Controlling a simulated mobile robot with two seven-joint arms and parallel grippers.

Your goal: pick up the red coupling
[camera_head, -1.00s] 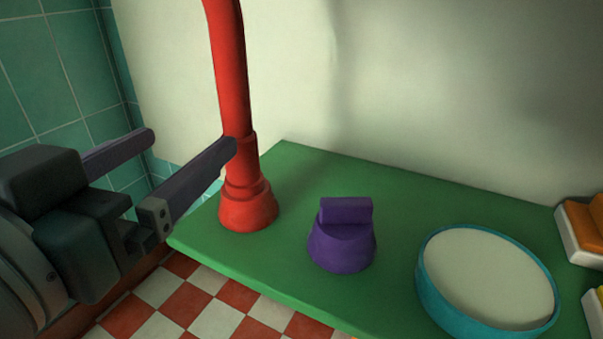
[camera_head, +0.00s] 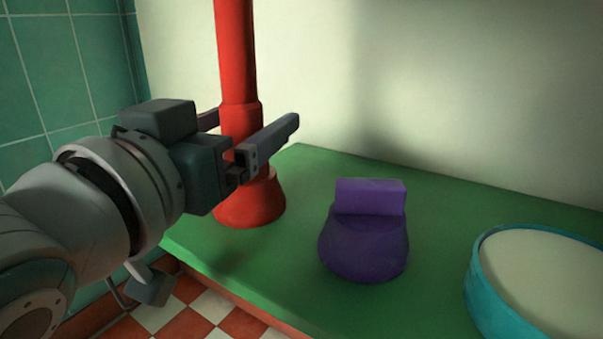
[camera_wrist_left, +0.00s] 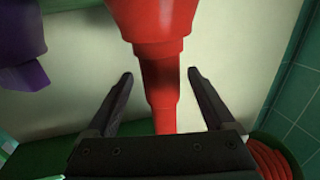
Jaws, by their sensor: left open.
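The red coupling (camera_head: 239,116) looks like the stepped collar part of a tall, upright red pipe, which flares into a wide foot on the green top. My left gripper (camera_head: 256,122) is open around the pipe, just above the foot, with one finger in front and the other partly hidden behind it. In the left wrist view the red part (camera_wrist_left: 160,75) stands between the two spread fingers (camera_wrist_left: 160,73), with gaps on both sides. My right gripper is not in view.
A purple knobbed piece (camera_head: 363,240) stands to the right on the green top (camera_head: 440,225). A teal-rimmed round dish (camera_head: 478,290) is farther right. A pale wall (camera_head: 420,80) rises behind, with green tiles (camera_head: 85,65) at left. The green between pipe and purple piece is clear.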

